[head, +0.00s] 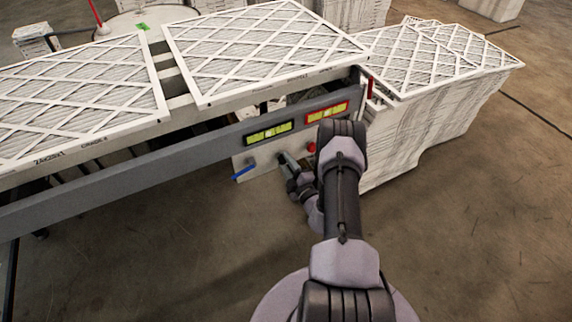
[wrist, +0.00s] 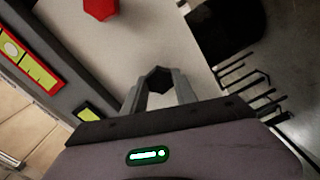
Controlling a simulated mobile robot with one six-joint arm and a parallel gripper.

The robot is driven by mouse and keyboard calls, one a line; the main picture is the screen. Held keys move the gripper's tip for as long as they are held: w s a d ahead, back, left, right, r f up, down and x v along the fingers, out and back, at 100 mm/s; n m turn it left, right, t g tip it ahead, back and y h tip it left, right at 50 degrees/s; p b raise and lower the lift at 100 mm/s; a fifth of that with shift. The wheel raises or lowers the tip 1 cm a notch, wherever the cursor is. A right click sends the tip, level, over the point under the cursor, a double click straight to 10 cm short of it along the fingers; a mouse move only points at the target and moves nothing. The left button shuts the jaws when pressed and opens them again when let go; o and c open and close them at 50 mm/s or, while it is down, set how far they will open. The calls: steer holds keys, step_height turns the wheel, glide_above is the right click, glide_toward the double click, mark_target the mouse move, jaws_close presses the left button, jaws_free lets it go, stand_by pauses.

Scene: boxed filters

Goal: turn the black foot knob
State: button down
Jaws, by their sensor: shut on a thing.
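My gripper (head: 287,162) reaches to the pale front panel (head: 262,163) below the grey rail in the head view. In the wrist view my gripper (wrist: 158,88) has its two grey fingers on either side of the dark, faceted black foot knob (wrist: 158,76), and they are shut on it. The knob stands against the pale panel. In the head view the knob is hidden behind my gripper or too small to make out.
A red knob (head: 311,147) sits on the panel right of my gripper; it also shows in the wrist view (wrist: 100,9). A blue handle (head: 243,172) sticks out at left. Yellow-green labels (head: 268,134) are on the rail. Boxed filters (head: 262,50) lie above; a stack (head: 430,110) stands right.

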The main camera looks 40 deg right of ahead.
steer(key=shift+m, duration=1.9)
steer(key=c, duration=1)
jaws_free()
steer(key=shift+o, duration=0.2)
steer(key=shift+s, duration=0.1)
steer(key=p+v, duration=0.4)
steer(key=v, duration=1.3)
steer(key=shift+a+p, duration=0.2)
steer(key=shift+p, duration=0.15)
steer(key=shift+s, duration=0.1)
